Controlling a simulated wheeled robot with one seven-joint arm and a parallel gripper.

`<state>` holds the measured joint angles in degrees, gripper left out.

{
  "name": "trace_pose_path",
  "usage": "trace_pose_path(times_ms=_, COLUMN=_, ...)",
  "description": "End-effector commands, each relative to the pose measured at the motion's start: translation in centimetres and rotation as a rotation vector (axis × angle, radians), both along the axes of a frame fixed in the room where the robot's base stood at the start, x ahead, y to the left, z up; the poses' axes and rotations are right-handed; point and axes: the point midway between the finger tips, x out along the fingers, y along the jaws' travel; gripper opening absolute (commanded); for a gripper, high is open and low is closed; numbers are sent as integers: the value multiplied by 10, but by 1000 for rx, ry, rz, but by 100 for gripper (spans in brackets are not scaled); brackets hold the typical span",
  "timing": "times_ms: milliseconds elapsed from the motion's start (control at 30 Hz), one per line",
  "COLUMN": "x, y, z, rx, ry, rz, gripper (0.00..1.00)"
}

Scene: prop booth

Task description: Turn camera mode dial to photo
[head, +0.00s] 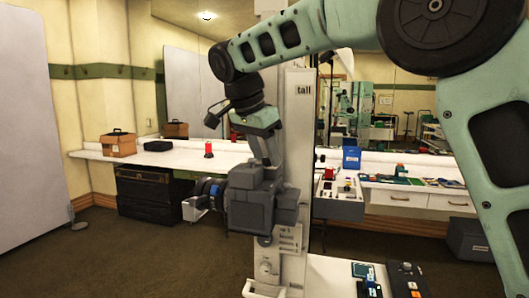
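My arm reaches in from the upper right, and its grey wrist block hangs near the middle of the head view. The end of my gripper (200,197) appears to be at the left side of this block, pointing left, with dark, blue and pale parts there. Its fingers are too small and unclear to tell whether they are open or shut, or hold anything. I cannot make out a camera or its mode dial with certainty. A small dark device with a blue top (366,277) stands on the near white surface at the lower right, well apart from my gripper.
A black control box (407,279) stands beside that device. A white post with a "tall" label (300,130) rises behind my arm. A long white counter (180,158) along the wall holds a brown box (118,144) and a red object (208,150).

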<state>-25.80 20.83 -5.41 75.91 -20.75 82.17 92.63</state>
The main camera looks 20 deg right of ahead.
Motion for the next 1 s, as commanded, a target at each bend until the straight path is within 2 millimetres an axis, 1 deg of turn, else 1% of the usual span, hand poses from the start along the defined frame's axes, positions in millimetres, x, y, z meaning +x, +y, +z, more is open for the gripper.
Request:
trace_pose_path(times_ms=167, x=0, y=1, z=2, rx=0, ry=0, rz=0, gripper=44)
trace_pose_path(times_ms=267, x=-1, y=4, z=9, rx=0, ry=0, rz=0, gripper=44)
trace_pose_path(times_ms=333, x=-3, y=7, z=19, rx=1, ry=-2, rz=1, gripper=44)
trace_pose_path(times_ms=467, x=-7, y=18, z=45, rx=1, ry=-3, rz=2, gripper=44)
trace_pose_path(times_ms=800, x=-19, y=45, z=119, rx=1, ry=-3, rz=1, gripper=44)
trace_pose_path(times_ms=1000, x=-25, y=55, z=148, rx=1, ry=-2, rz=1, gripper=44)
